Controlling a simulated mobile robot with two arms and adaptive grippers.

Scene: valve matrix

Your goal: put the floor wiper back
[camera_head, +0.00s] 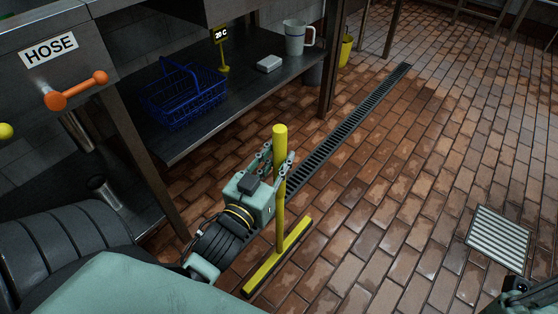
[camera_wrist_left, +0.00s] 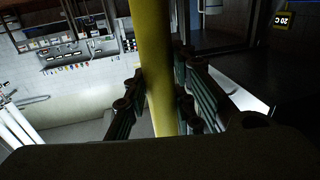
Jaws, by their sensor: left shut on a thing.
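The floor wiper (camera_head: 280,195) is yellow, with an upright handle and a long flat head (camera_head: 278,258) low over the tiled floor. I cannot tell whether the head touches the floor. My left gripper (camera_head: 277,163) is shut on the handle near its top end. In the left wrist view the yellow handle (camera_wrist_left: 155,65) runs between the two fingers (camera_wrist_left: 158,100). My right gripper is not seen; only a bit of my right arm shows at the lower right corner of the head view.
A steel bench with a lower shelf (camera_head: 240,95) stands on the left, holding a blue basket (camera_head: 183,95), a white box (camera_head: 269,64) and a jug (camera_head: 295,40). Its legs are near my left arm. A drain channel (camera_head: 350,125) crosses the floor. The tiles at right are clear around a grate (camera_head: 498,238).

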